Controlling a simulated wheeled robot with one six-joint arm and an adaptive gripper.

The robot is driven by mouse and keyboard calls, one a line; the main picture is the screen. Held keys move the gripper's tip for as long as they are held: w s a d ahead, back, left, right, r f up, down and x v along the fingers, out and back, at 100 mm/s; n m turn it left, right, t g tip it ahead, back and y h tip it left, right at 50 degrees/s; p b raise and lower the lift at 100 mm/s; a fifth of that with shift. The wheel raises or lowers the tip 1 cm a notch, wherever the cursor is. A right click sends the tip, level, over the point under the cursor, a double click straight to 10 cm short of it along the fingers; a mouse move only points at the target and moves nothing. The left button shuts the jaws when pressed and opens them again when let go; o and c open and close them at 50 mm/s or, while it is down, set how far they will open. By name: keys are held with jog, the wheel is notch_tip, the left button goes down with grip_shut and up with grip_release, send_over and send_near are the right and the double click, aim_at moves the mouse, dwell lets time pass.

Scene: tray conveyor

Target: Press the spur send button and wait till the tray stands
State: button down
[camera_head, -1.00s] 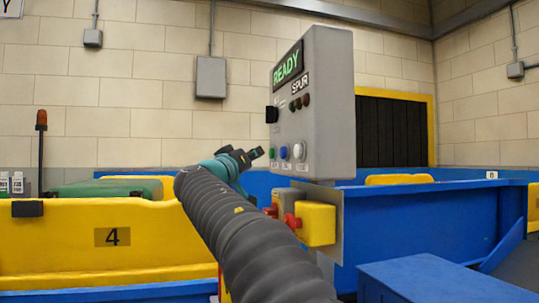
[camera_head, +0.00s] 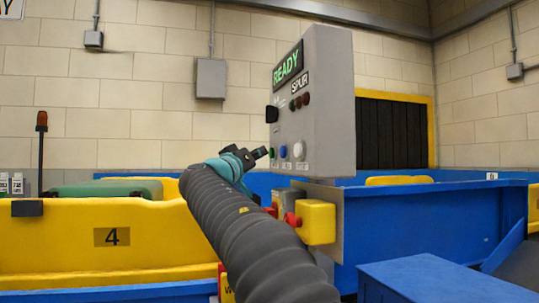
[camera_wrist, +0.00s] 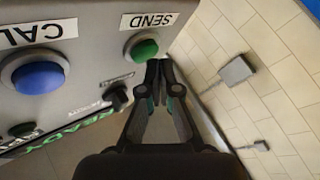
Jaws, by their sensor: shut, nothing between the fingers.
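The grey control panel (camera_head: 330,100) shows a lit green READY display (camera_head: 287,65) and a SPUR label (camera_head: 300,82). On its lower face are a green button (camera_head: 272,152), a blue button (camera_head: 283,151) and a white button (camera_head: 299,151). In the wrist view the green button (camera_wrist: 144,48) sits beside a SEND label, the blue one (camera_wrist: 38,74) beside a partly cut-off label. My gripper (camera_head: 263,153) is shut and empty, its tips (camera_wrist: 159,66) close beside the green button. I cannot tell whether they touch it.
A yellow tray-like body marked 4 (camera_head: 60,255) stands at left with a green object (camera_head: 110,189) in it. Below the panel is a yellow box with a red button (camera_head: 316,222). Blue conveyor walls (camera_head: 430,220) run to the right. A dark-slatted opening (camera_head: 390,130) is behind.

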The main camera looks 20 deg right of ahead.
jog(key=shift+d, duration=0.45)
dwell(0.5)
jog(key=shift+a+b, duration=0.1)
jog(key=shift+b, duration=0.2)
jog(key=shift+a, duration=0.8)
